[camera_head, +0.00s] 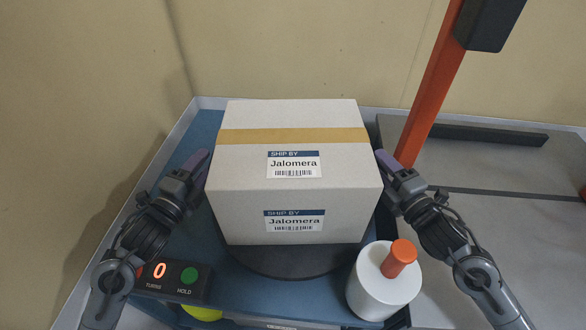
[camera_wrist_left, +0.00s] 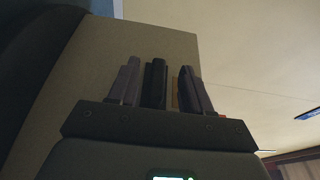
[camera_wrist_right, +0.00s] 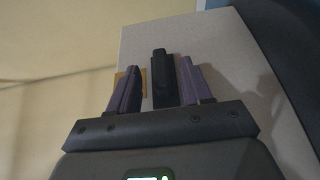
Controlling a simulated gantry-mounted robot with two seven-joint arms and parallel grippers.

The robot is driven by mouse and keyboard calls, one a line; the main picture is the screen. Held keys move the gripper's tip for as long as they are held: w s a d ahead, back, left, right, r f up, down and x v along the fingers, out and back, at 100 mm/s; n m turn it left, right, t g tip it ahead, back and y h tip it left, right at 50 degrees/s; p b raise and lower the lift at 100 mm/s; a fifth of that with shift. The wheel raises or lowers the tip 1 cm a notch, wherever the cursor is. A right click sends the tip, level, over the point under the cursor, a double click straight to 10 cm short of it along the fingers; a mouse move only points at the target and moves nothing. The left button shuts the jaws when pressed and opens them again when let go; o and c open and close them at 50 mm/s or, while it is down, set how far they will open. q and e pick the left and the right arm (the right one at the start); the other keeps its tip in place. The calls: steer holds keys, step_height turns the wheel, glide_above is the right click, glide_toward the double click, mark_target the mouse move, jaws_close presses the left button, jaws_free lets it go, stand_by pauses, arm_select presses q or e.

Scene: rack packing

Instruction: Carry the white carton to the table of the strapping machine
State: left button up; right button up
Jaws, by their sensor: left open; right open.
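The white carton (camera_head: 298,195) sits upright on a dark round turntable (camera_head: 290,262) on a blue surface in the head view. It has a tan tape band and two "SHIP BY Jalomera" labels. My left gripper (camera_head: 202,160) is at its left side and my right gripper (camera_head: 382,157) at its right side. Both are open, and I cannot tell whether they touch it. The carton's side fills much of the left wrist view (camera_wrist_left: 150,55) and the right wrist view (camera_wrist_right: 215,50), beyond the fingers. The grey table (camera_head: 490,225) on the right, under an orange post, appears to be the strapping machine's.
A white cylinder (camera_head: 372,288) with an orange knob stands at the front right of the blue table (camera_head: 205,125). A control box (camera_head: 172,280) reading 0 TURNS with a green HOLD button sits front left. The orange post (camera_head: 432,85) rises behind my right arm. A dark slot crosses the grey table.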

arm_select(q)
steer(key=shift+x, duration=1.4)
arm_select(e)
steer(key=shift+x, duration=1.45)
arm_select(q)
jaws_close()
arm_select(e)
jaws_close()
steer(key=shift+r, duration=0.2)
arm_select(q)
steer(key=shift+s+r, duration=0.15)
steer(key=shift+r, duration=0.1)
arm_select(e)
steer(key=shift+s, duration=0.1)
